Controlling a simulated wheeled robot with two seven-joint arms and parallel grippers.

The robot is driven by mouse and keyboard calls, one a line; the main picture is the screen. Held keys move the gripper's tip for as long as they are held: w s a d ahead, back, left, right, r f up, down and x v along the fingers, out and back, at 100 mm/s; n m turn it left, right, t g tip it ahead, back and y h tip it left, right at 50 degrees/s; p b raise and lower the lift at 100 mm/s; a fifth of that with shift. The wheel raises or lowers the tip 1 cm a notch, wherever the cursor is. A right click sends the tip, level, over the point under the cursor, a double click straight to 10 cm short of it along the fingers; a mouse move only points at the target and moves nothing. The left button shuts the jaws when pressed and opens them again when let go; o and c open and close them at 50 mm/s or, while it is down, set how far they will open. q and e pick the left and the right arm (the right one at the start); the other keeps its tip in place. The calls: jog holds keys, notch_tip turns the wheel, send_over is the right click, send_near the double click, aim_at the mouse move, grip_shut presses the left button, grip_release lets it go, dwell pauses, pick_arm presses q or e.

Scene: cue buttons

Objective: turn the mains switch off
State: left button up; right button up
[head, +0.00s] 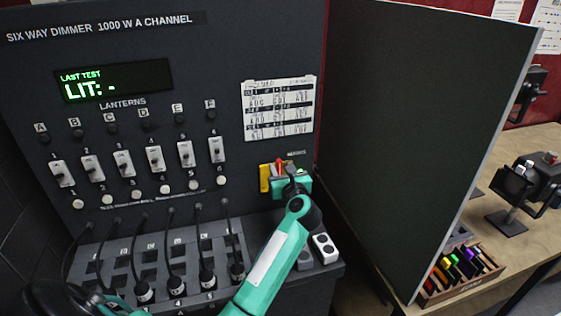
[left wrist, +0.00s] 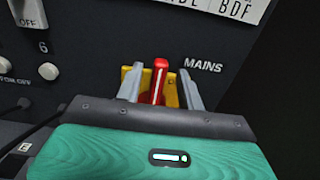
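The mains switch is a red lever (head: 278,165) on a yellow plate (head: 265,178), low on the right of the dimmer panel. Its lever also shows in the left wrist view (left wrist: 158,82), standing up, beside the MAINS lettering. My left gripper (head: 284,172) is at the switch. In the left wrist view its two grey fingers (left wrist: 160,88) stand apart, one on each side of the lever, with yellow plate showing between. Whether a finger touches the lever I cannot tell. The lever's base is hidden behind the gripper body. My right gripper is not in view.
The dimmer panel (head: 225,50) carries a lit display (head: 112,82), several white switches and round buttons. Cables plug in below. A white chart (head: 279,108) hangs above the mains switch. A dark partition (head: 410,120) stands to the right, with a wooden table (head: 535,150) beyond.

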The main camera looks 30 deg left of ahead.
pick_arm(q)
jog(key=shift+w+a, duration=0.4)
jog(key=shift+a, duration=0.1)
grip_shut()
